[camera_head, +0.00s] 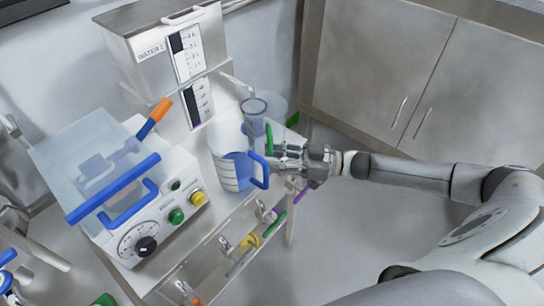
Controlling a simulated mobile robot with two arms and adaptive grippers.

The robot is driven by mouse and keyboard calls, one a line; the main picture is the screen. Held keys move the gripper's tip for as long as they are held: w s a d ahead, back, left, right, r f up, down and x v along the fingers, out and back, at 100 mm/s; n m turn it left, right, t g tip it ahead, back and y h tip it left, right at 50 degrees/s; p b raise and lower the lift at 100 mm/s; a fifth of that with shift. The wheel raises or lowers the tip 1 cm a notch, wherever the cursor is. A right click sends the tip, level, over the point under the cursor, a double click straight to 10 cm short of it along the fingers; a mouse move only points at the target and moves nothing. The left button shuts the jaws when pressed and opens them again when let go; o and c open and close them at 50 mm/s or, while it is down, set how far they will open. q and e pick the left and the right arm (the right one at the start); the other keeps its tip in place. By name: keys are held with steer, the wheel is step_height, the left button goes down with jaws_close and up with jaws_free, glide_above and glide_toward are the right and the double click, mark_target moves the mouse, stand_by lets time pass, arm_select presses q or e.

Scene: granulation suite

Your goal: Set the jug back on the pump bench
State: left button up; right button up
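The clear jug (226,172) with a blue handle and dark graduation marks is on the right end of the pump bench (190,235), below the water dispenser. It looks upright and close to the bench top; whether its base touches cannot be made out. My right gripper (277,153) reaches in from the right beside the jug, just above and behind its blue handle (261,172). The fingers overlap the handle region and other clear vessels, so their gap and any grip are unclear. My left gripper is not in view.
A steel water dispenser (172,48) stands behind the bench. A clear funnel-topped vessel (254,106) is close behind my gripper. A white pump unit (150,215) with knobs and a clear, blue-handled cover fills the left. Coloured clamps hang at the front. Cabinets (380,65) stand right.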

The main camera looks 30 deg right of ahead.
steer(key=b+v, duration=0.1)
steer(key=v, duration=1)
steer(key=shift+d, duration=0.2)
steer(key=shift+s, duration=0.15)
stand_by(0.9)
